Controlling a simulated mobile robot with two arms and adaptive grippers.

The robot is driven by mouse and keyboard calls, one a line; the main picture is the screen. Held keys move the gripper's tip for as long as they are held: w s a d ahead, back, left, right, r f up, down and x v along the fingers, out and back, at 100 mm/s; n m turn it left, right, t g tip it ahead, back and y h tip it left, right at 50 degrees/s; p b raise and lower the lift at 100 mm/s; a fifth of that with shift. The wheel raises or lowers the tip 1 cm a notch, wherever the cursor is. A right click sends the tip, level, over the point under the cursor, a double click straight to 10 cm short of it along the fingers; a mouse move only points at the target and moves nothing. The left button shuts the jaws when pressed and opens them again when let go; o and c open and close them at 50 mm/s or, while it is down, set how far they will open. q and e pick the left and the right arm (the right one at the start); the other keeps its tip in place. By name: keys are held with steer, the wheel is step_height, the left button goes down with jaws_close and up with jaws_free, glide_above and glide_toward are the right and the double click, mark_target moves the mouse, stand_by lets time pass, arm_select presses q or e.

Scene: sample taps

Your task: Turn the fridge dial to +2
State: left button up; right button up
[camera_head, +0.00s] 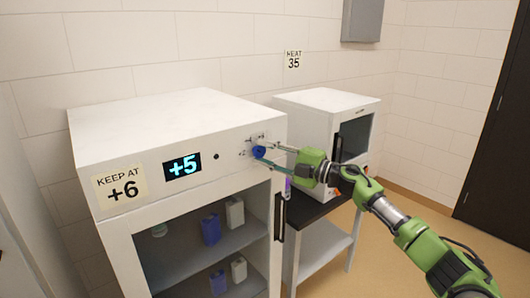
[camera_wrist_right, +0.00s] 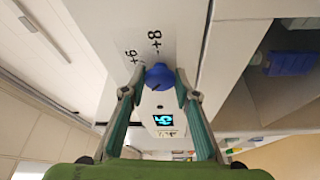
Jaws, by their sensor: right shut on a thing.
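The fridge (camera_head: 165,120) is a white cabinet at the left of the head view. Its blue dial (camera_head: 259,152) sits at the right end of the front panel. The display (camera_head: 182,167) reads +5 in light blue. My right gripper (camera_head: 266,151) is shut on the dial, with one finger on each side. In the right wrist view the blue dial (camera_wrist_right: 159,77) sits between the fingertips of the gripper (camera_wrist_right: 157,84), below printed scale numbers. The display (camera_wrist_right: 163,120) also shows there. My left gripper is not in view.
A label (camera_head: 122,187) on the fridge reads KEEP AT +6. Behind the glass door (camera_head: 200,250) stand blue and white containers. Open floor lies at right.

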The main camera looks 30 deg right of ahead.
steer(key=n+p, duration=0.1)
steer(key=n+g+p, duration=0.1)
steer(key=n, duration=0.1)
steer(key=shift+r+h, duration=0.35)
steer(key=shift+h, duration=0.05)
steer(key=n+g+p, duration=0.1)
steer(key=n+p, duration=0.1)
steer(key=shift+n+h, duration=0.3)
steer(key=shift+n, duration=0.1)
steer(key=shift+f+n+h+p, duration=0.1)
steer(key=shift+n+h+p, duration=0.3)
steer(key=shift+n+p, duration=0.35)
steer(key=shift+a+g, duration=0.1)
steer(key=shift+g, duration=0.2)
steer(key=o, duration=1.1)
